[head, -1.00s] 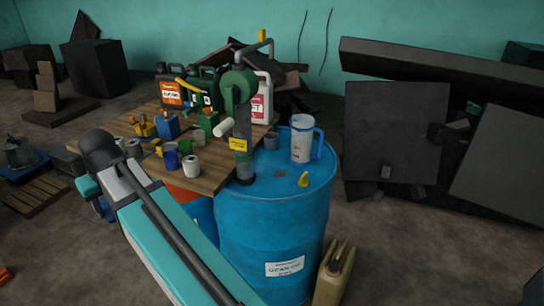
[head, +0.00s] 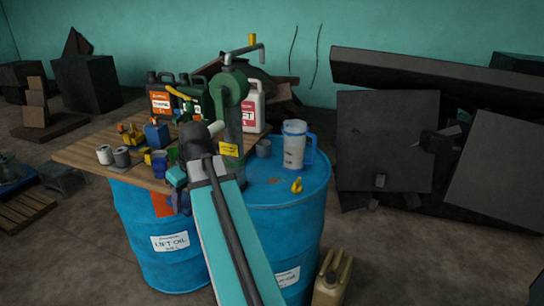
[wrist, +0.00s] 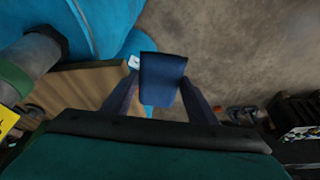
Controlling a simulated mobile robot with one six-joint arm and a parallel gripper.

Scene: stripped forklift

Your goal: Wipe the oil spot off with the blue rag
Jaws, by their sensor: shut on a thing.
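The blue rag (wrist: 163,78) is a dark blue folded cloth in the wrist view, between the fingers of my gripper (wrist: 160,90). The gripper is shut on it, and the rag sticks out past the fingertips. In the head view my arm hides most of the gripper; a dark blue patch shows by the arm's end, and I cannot tell if it is rag or finger. A small brownish spot (head: 272,181), seemingly the oil spot, is on top of the right blue drum (head: 303,205). My gripper is left of it, near the wooden board's front edge.
A green hand pump (head: 231,90) stands between board (head: 85,155) and drum top. A measuring jug (head: 295,146) and a yellow piece (head: 296,186) stand around the spot. Cans and canisters crowd the board.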

